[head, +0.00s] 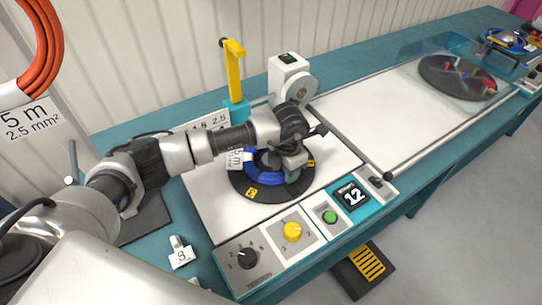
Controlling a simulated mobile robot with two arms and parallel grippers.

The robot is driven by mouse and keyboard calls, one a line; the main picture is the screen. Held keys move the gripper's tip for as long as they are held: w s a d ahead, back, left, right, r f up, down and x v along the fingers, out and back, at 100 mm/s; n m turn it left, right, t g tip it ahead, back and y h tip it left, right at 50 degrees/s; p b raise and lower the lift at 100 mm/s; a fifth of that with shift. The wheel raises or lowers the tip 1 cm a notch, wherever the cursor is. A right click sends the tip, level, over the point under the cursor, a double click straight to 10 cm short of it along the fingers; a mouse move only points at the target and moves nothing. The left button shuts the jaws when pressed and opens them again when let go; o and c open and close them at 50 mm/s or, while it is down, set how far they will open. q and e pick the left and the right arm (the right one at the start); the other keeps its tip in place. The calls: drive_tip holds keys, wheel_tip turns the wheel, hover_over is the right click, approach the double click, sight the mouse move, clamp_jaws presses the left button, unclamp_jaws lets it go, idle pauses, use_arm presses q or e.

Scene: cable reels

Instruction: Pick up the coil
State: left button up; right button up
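A blue coil (254,174) lies on a black round turntable (238,186) on the white worktop, around a dark hub. A white tag (236,159) marked "5 m" shows at its left side. My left arm reaches in from the left above it. My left gripper (293,171) points down at the coil's right side and hides part of it. Its fingertips are too small and covered to show whether they are apart or closed on the coil. My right gripper is out of view.
An orange coil (43,62) hangs at the upper left. A yellow post (235,72) and a white wheel unit (290,78) stand behind the turntable. A control panel (268,252) with knobs runs along the front.

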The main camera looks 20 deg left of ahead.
use_arm(q)
drive_tip(key=shift+f, duration=0.4)
clamp_jaws()
drive_tip(key=shift+w+r, duration=0.1)
drive_tip(key=shift+r, duration=0.1)
drive_tip(key=shift+r, duration=0.25)
drive_tip(key=r, duration=0.1)
drive_tip(key=r+b, duration=0.1)
drive_tip(key=r, duration=0.1)
drive_tip(key=shift+d+r+b, duration=0.3)
drive_tip(key=shift+d, duration=0.05)
drive_tip(key=w+d+r+b, duration=0.2)
drive_tip(key=d+r, duration=0.4)
drive_tip(key=d, duration=0.4)
drive_tip(key=shift+d+r+b, duration=0.3)
drive_tip(key=shift+d, duration=0.1)
